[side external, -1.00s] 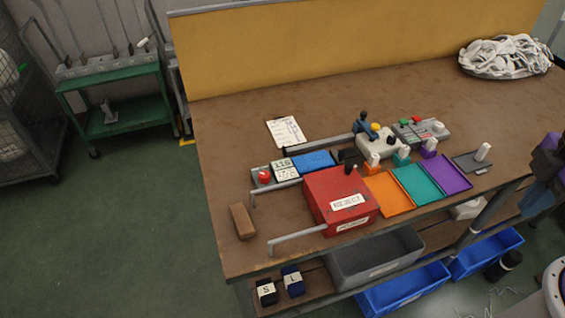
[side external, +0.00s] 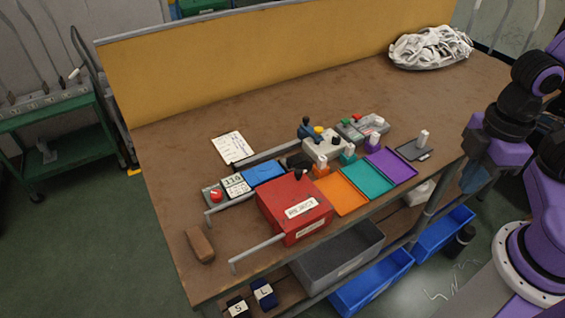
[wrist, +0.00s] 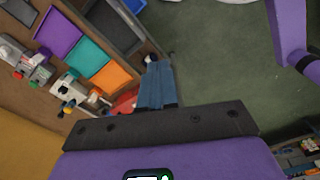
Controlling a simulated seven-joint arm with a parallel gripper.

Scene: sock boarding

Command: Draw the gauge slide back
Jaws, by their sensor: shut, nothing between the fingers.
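A small gauge unit stands left of the red reject box, with a numbered display (side external: 233,181), a red button (side external: 215,194) and a blue block (side external: 264,172) in line. Metal rails run beside it. Which part is the gauge slide, I cannot tell for certain. A pale grey fixture (side external: 323,146) with a yellow knob and dark levers stands behind the trays; it also shows in the wrist view (wrist: 70,88). My gripper (side external: 474,180) hangs beyond the bench's right front edge, well apart from the gauge unit. Its blue-grey fingers (wrist: 156,86) are shut and empty.
The red box (side external: 288,213) and orange (side external: 341,195), teal (side external: 368,179) and purple (side external: 391,163) trays line the front edge. A brown block (side external: 200,245) lies at left. Grey (side external: 337,252) and blue bins (side external: 372,282) sit below. The bench's back is mostly clear.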

